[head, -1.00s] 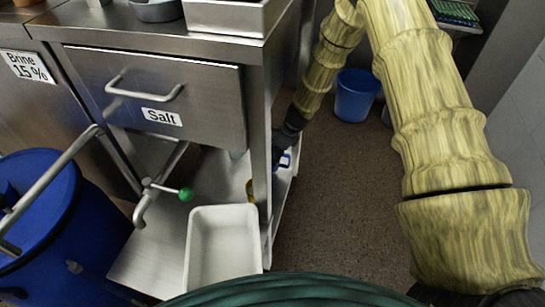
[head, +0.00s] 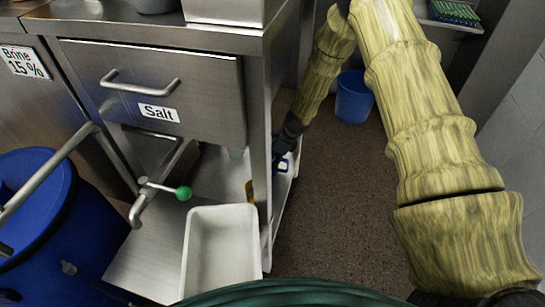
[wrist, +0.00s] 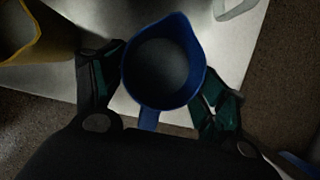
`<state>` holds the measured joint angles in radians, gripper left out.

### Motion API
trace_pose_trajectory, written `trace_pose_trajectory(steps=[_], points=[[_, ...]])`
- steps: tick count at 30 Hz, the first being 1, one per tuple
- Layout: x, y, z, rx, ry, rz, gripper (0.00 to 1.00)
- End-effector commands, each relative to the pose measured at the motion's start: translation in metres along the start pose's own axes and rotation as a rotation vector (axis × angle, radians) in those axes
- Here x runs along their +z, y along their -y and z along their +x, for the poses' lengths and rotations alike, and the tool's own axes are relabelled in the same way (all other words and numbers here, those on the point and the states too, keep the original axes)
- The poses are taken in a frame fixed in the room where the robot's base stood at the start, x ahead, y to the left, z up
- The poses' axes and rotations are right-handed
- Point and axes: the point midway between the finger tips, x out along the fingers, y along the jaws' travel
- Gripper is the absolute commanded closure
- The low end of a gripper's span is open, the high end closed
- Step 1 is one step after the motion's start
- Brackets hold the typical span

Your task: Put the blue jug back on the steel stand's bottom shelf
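The blue jug (wrist: 162,112) is upright in the wrist view, seen from above with its open mouth toward the camera and its handle toward my wrist. My gripper (wrist: 163,80) has one finger on each side of the jug, both against its wall. In the head view a small part of the jug (head: 284,164) shows below my gripper, just right of the stand's front leg. The steel stand's bottom shelf (head: 277,205) is pale and lies beneath or beside the jug. I cannot tell whether the jug's base touches it.
A yellow container (wrist: 32,35) stands on the shelf left of the jug, and a clear item (wrist: 232,8) is at upper right. A white tub (head: 222,250), a green-knobbed valve (head: 183,193) and a blue barrel (head: 50,230) are nearby. A blue bucket (head: 354,97) stands on the open floor.

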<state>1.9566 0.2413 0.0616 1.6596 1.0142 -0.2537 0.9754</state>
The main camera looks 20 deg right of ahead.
Motion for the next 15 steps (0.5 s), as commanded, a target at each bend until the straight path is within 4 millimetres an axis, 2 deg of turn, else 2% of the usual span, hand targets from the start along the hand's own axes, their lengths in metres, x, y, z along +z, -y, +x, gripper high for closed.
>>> trace_pose_trajectory(steps=[2, 15], points=[[0.0001, 0.0, -0.0001, 0.0, 0.0, 0.0, 0.09], [0.002, 0.0, -0.0037, 0.0, 0.0, -0.001, 0.09]])
